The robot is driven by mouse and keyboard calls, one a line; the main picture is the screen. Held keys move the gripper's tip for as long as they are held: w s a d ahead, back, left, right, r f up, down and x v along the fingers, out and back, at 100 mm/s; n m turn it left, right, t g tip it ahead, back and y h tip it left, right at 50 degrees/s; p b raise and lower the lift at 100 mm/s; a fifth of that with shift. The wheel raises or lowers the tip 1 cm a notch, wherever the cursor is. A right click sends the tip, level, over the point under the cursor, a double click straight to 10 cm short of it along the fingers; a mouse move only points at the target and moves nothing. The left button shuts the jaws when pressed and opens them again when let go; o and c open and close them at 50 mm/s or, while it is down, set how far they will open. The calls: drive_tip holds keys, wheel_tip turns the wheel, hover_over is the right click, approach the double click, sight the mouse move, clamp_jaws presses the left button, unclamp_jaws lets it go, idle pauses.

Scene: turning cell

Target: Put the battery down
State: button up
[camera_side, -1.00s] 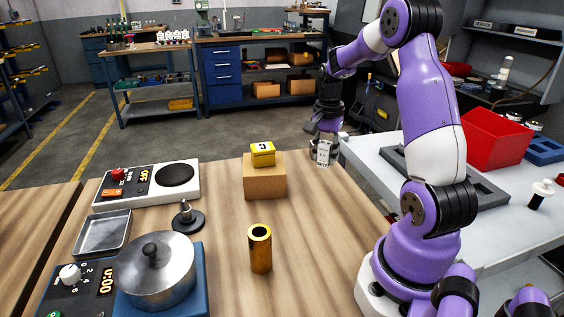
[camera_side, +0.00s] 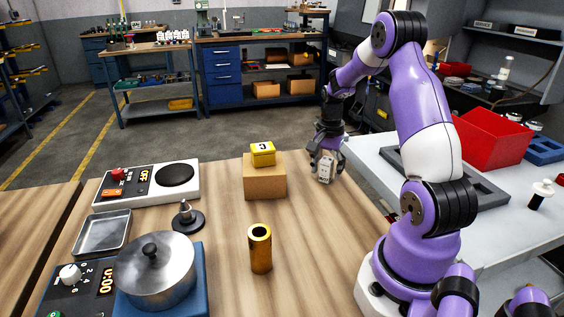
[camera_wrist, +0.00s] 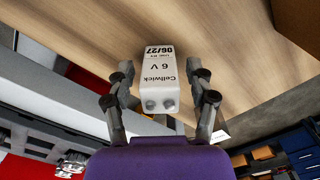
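The battery (camera_side: 325,169) is a small white block with dark print, at the far right part of the wooden table in the side view. Whether the battery's underside touches the table is hidden.
A cardboard box (camera_side: 264,182) with a yellow numbered block (camera_side: 262,154) on it stands left of the battery. A brass tube (camera_side: 260,248) stands nearer the camera. A hotplate (camera_side: 148,183) and a lidded pot (camera_side: 155,268) are at the left. Bare wood lies in front of the battery.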

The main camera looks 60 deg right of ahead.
sight(327, 159)
wheel_tip(327, 159, up, 12)
drive_tip(key=shift+f, duration=0.2)
drive_tip(key=a+r+n+t, duration=0.1)
drive_tip(key=a+r+n, duration=0.15)
drive_tip(key=a, duration=0.25)
drive_tip(key=w+a+r+n+t+h, duration=0.1)
drive_tip(key=a+n, duration=0.3)
drive_tip(key=a, duration=0.1)
drive_tip(key=a+r+n+t, duration=0.1)
drive_tip(key=a+r+n, duration=0.15)
drive_tip(key=a, duration=0.25)
drive_tip(key=s+a+f+n+t+y, duration=0.1)
drive_tip(key=s+a+n, duration=0.3)
drive_tip(key=a+n, duration=0.5)
drive_tip(key=shift+s+a+f+t, duration=0.2)
drive_tip(key=shift+a+f+t, duration=0.1)
drive_tip(key=shift+a+t, duration=0.55)
